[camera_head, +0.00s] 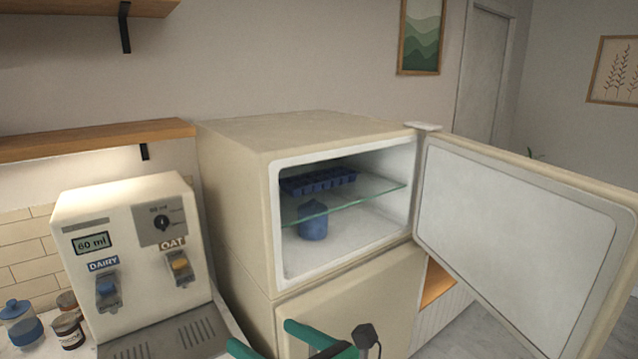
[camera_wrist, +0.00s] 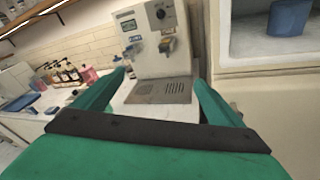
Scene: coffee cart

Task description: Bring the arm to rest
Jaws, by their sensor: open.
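My gripper (camera_wrist: 158,88) has green fingers, spread apart with nothing between them in the wrist view. It points toward the milk dispenser (camera_wrist: 150,45), which stands beyond the fingertips. In the head view, part of my green gripper (camera_head: 290,340) shows at the bottom edge, in front of the fridge's lower part. Its fingertips are hard to make out there.
The fridge's upper door (camera_head: 520,245) stands wide open to the right. Inside, a blue tray (camera_head: 318,180) lies on a glass shelf (camera_head: 345,205), with a blue container (camera_head: 313,222) below. The dispenser (camera_head: 130,250) stands left of the fridge. Bottles (camera_wrist: 70,72) and jars (camera_head: 68,330) stand farther left.

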